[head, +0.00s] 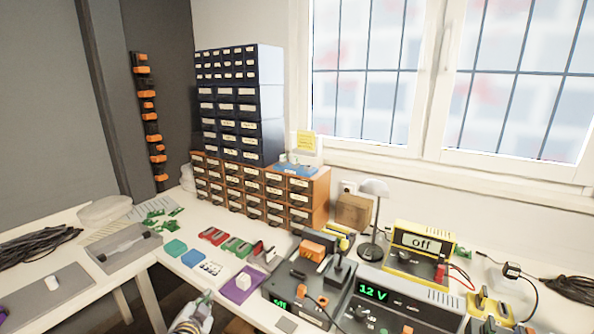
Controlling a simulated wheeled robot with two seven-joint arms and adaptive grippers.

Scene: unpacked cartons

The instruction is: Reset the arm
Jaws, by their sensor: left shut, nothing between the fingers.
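My left gripper (204,299) shows at the bottom of the head view, left of centre, in front of the bench's front edge. It is shut and holds nothing. My right gripper is not in view.
Drawer cabinets (272,120) stand behind. A grey tray (125,249) and dark cables (35,248) lie left.

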